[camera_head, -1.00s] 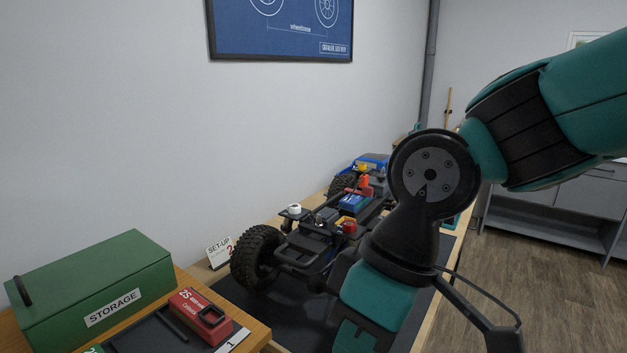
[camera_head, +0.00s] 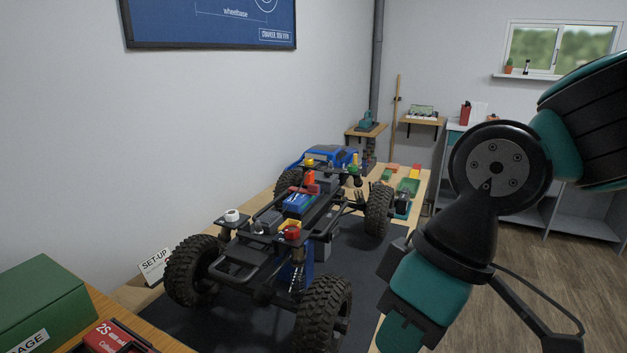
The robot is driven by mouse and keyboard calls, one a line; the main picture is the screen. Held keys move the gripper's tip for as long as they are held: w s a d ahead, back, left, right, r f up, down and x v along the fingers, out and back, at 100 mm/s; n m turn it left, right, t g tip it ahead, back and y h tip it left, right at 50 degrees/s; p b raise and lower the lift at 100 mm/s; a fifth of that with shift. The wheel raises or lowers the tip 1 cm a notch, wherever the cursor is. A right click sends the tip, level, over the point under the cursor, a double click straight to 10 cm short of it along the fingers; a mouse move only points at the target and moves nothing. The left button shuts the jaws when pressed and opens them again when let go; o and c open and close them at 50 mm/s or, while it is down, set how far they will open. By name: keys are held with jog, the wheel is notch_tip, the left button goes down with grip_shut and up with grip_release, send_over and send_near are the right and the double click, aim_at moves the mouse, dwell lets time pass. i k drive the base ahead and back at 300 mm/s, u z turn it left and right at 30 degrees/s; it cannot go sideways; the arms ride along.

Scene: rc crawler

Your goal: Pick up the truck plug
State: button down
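The truck is a bare black crawler chassis (camera_head: 262,262) with big knobby tyres, standing on a dark mat. A blue battery-like block (camera_head: 299,203) sits in its middle. Small red and orange parts (camera_head: 310,182) stand just behind the block, and a red and yellow part (camera_head: 292,232) is nearer the front. I cannot tell which of these is the truck plug. My gripper's teal and black body (camera_head: 428,287) hangs to the right of the truck, apart from those parts. Its fingertips are not visible, so whether it is open or shut does not show.
A green storage box (camera_head: 42,305) and a red boxed item (camera_head: 108,338) are at the lower left. A SET-UP card (camera_head: 156,266) stands by the wall. A blue body shell (camera_head: 335,156) lies behind the truck. Small coloured trays (camera_head: 408,186) sit at the bench's far end.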

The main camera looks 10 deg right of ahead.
aim_at(311, 178)
jog(key=z, duration=1.55)
jog(key=i, duration=1.75)
jog(key=u, duration=3.15)
